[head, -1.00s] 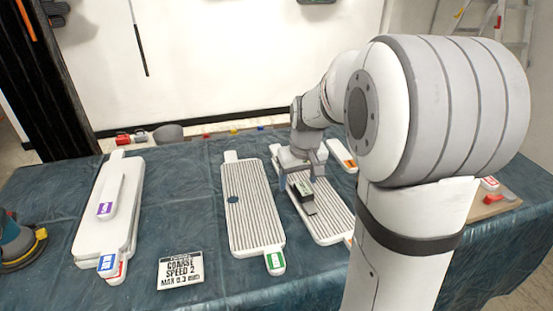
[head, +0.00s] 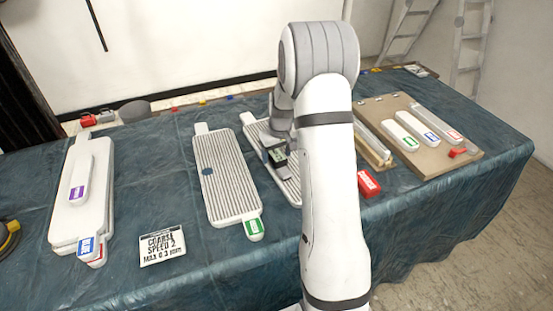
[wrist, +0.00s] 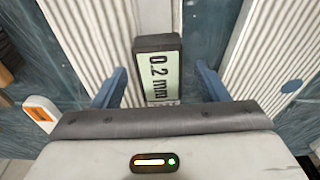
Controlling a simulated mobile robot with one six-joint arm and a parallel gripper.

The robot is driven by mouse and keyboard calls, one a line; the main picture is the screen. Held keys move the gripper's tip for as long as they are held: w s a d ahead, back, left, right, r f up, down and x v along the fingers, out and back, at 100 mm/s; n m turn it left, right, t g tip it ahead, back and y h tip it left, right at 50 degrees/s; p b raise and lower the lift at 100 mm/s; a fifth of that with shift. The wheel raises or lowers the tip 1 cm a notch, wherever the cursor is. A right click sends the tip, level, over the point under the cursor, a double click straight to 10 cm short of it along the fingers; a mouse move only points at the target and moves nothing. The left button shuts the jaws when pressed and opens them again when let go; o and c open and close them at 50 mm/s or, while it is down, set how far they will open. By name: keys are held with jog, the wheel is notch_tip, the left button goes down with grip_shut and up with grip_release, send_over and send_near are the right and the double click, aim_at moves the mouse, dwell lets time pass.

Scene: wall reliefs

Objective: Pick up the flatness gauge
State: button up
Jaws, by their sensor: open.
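The flatness gauge (wrist: 158,66) is a small dark block with a pale display reading "0.2 mm". In the head view the gauge (head: 278,157) rests on a white ribbed panel (head: 290,187), partly covered by my arm. My gripper (wrist: 161,82) is open, its two blue fingers on either side of the gauge in the wrist view. A gap shows between the gauge and each finger; I cannot tell how far down they reach. In the head view my forearm hides much of the gripper.
Another ribbed panel with a green tag (head: 225,178) lies to the left. A red block (head: 368,183) and a board (head: 455,158) with several tagged bars lie to the right.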

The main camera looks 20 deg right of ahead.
jog(key=shift+w+f, duration=0.1)
jog(key=shift+f, duration=0.4)
jog(key=c, duration=1.2)
